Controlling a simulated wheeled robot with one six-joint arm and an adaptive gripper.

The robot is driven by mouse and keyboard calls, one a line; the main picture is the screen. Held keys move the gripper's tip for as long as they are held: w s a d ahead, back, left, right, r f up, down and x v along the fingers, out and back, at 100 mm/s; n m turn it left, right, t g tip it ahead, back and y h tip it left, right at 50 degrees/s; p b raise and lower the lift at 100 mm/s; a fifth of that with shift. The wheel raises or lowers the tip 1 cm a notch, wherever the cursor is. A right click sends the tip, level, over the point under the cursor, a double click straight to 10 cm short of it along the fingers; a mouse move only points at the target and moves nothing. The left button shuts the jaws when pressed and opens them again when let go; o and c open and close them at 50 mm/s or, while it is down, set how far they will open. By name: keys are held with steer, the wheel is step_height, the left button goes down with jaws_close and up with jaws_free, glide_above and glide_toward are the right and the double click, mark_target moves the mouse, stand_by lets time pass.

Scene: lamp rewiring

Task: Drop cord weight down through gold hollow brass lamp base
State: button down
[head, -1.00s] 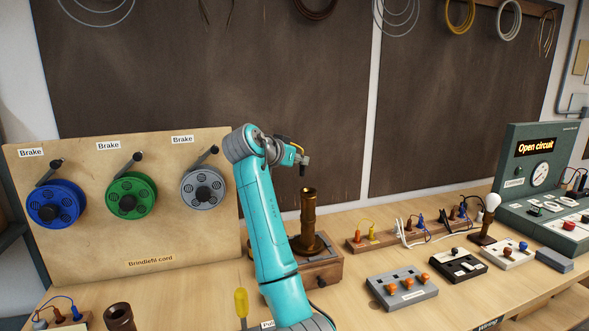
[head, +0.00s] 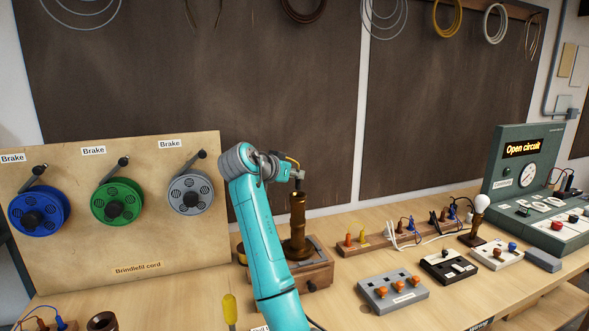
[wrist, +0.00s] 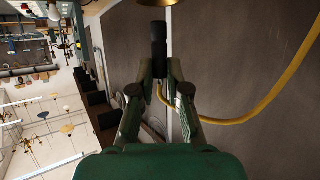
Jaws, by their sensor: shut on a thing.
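The brass lamp base (head: 297,226), a tall gold-brown tube on a round foot, stands upright on a wooden block (head: 318,276) in the head view. My gripper (head: 298,181) is right above its top opening. In the wrist view my gripper (wrist: 160,68) is shut on the cord weight (wrist: 159,40), a dark cylinder. The yellow cord (wrist: 245,119) curves away to the right from near the fingers. A brass rim (wrist: 158,2) shows at the top edge, just beyond the weight's end. Whether the weight's tip is inside the opening I cannot tell.
A reel board (head: 130,250) with blue, green and grey reels stands at the left. A wooden terminal strip (head: 395,233), a grey switch box (head: 393,294) and a small bulb lamp (head: 477,222) are at the right. A yellow-handled tool (head: 229,308) is in front.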

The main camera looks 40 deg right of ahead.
steer(key=shift+f, duration=1.75)
steer(key=c, duration=1.1)
jaws_free()
steer(key=shift+a, duration=0.1)
steer(key=v, duration=1.2)
